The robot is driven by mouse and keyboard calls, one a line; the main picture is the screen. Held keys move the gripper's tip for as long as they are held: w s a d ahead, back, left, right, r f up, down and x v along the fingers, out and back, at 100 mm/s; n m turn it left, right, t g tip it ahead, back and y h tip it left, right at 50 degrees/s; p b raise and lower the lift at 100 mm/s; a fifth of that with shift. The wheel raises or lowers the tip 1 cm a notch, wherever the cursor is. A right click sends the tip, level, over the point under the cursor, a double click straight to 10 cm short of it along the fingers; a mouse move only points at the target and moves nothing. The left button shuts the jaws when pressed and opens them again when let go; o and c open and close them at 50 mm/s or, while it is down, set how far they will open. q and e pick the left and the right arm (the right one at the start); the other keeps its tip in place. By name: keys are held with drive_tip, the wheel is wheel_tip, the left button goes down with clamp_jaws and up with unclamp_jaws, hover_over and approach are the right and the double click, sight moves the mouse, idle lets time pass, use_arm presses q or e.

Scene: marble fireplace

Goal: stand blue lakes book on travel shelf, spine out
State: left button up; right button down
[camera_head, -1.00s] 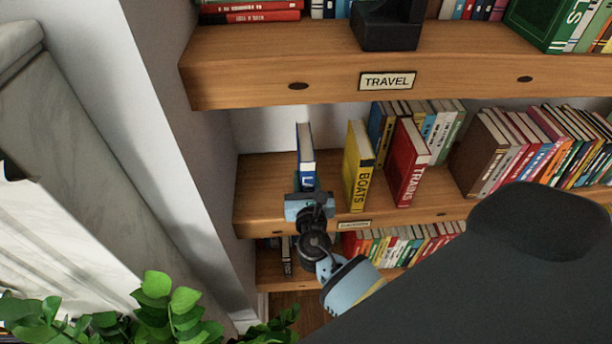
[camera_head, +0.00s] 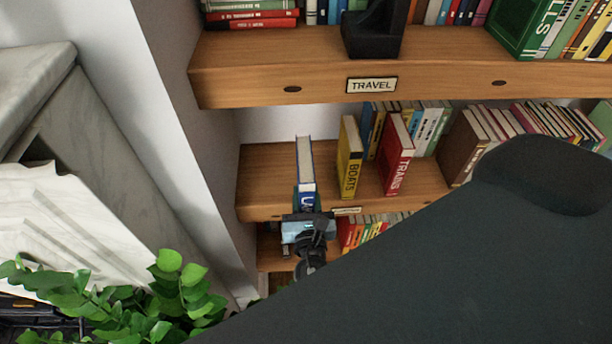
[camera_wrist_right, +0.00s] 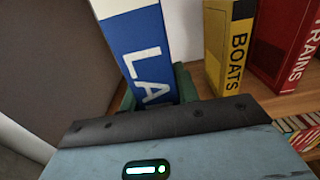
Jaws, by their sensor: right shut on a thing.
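The blue lakes book (camera_head: 306,178) is upright at the left of the middle shelf (camera_head: 262,187), below the board with the TRAVEL label (camera_head: 371,84). Its spine, with the white letters "LA" showing (camera_wrist_right: 138,50), faces out towards me; the rest of the title is hidden by the gripper. My right gripper (camera_head: 307,203) is shut on the lower part of the book, at the shelf's front edge. Its green fingers flank the spine in the right wrist view (camera_wrist_right: 158,88). Whether the book's base touches the shelf is hidden. My left gripper is not in view.
The yellow BOATS book (camera_head: 349,158) and red TRAINS book (camera_head: 396,155) stand to the right, with a gap before BOATS. Bare shelf and a grey side wall (camera_head: 215,150) lie left. A black bookend (camera_head: 372,35) is above; a leafy plant (camera_head: 160,295) is at lower left.

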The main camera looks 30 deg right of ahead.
sight(308, 209)
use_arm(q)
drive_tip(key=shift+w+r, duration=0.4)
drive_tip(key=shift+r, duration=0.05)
use_arm(e)
drive_tip(key=shift+r+v, duration=0.15)
drive_tip(key=shift+v, duration=0.85)
drive_tip(key=shift+r+v, duration=0.2)
drive_tip(key=shift+v, duration=0.75)
